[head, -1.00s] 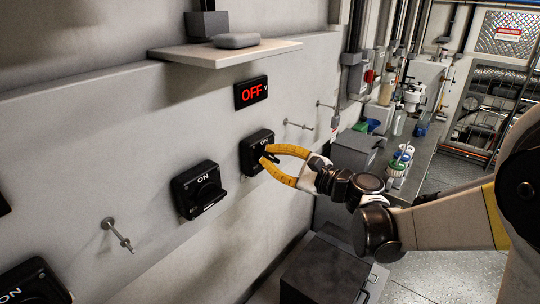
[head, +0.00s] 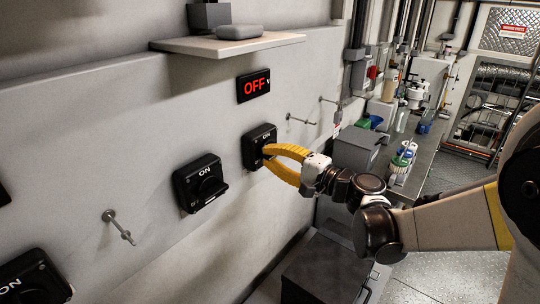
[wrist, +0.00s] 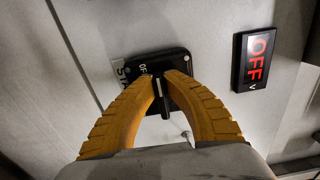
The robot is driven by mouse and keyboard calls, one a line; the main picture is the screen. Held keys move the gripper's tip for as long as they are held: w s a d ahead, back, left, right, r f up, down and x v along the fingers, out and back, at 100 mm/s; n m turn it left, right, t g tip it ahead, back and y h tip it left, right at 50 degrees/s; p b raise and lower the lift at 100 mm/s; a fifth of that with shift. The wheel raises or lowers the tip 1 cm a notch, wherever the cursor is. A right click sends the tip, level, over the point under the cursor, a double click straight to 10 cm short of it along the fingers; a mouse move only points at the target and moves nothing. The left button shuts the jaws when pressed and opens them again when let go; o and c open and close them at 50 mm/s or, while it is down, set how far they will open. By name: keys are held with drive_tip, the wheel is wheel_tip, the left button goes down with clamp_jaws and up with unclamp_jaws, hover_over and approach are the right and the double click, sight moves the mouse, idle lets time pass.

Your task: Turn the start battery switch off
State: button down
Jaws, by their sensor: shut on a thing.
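In the wrist view, part of a label reading "STA" (wrist: 122,73) shows beside the switch box (wrist: 143,60). My gripper (head: 267,155) has its yellow fingers shut on the switch's handle. In the wrist view the fingertips (wrist: 164,76) sit on both sides of the black handle (wrist: 165,104), which has a white line. The fingers partly hide the box and its markings. A display (head: 253,85) above reads OFF in red.
A similar black switch (head: 200,183) is to the left, and another (head: 33,278) at lower left. Metal pegs (head: 118,227) (head: 301,120) stick out of the wall. A shelf (head: 180,46) juts out above. A dark box (head: 325,275) stands below.

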idle(0.3)
drive_tip(key=c, duration=1.8)
unclamp_jaws()
drive_tip(key=shift+o, duration=0.2)
drive_tip(key=v, duration=1.2)
